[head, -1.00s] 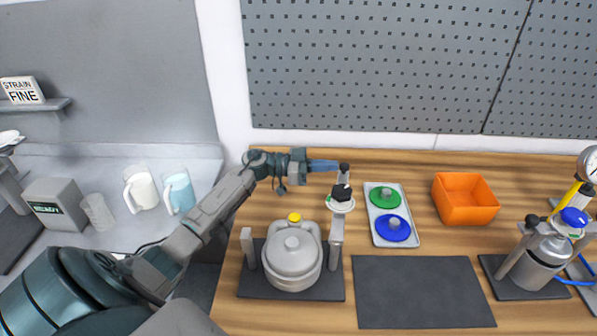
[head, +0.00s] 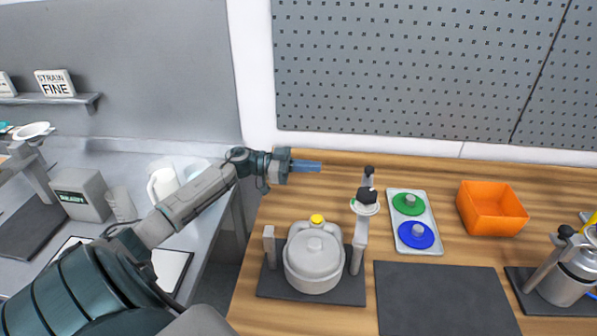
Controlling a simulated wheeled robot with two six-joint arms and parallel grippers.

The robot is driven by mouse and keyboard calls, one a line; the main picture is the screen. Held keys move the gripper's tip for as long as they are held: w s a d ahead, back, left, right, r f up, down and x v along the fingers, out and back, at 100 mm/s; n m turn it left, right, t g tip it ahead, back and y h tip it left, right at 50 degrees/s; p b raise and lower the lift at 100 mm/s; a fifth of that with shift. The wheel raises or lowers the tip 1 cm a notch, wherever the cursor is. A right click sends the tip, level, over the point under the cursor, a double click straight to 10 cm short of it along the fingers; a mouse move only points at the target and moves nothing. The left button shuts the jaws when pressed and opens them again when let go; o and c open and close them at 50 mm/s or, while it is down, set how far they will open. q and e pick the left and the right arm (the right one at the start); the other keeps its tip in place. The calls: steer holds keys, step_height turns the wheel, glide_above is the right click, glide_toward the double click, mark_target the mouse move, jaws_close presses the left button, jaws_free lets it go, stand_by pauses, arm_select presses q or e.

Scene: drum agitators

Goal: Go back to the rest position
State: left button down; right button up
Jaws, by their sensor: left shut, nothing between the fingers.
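My left gripper (head: 306,166) is in the head view, above the back left of the wooden bench. Its blue fingers are together, point right and hold nothing. It is apart from the black-knobbed agitator part (head: 367,199), which stands to its lower right by the post of a stand. A grey lidded drum (head: 314,261) with a yellow cap sits in that stand, below the gripper in the picture. My right gripper is not in view.
A tray (head: 418,247) holds a green disc (head: 408,204) and a blue disc (head: 415,235). An orange bin (head: 491,208) stands to its right. A dark mat (head: 446,300) lies empty in front. A metal canister (head: 567,278) is at far right; a pegboard (head: 420,70) stands behind.

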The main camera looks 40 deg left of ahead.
arm_select(q)
steer(key=v, duration=0.3)
steer(key=shift+r, duration=0.2)
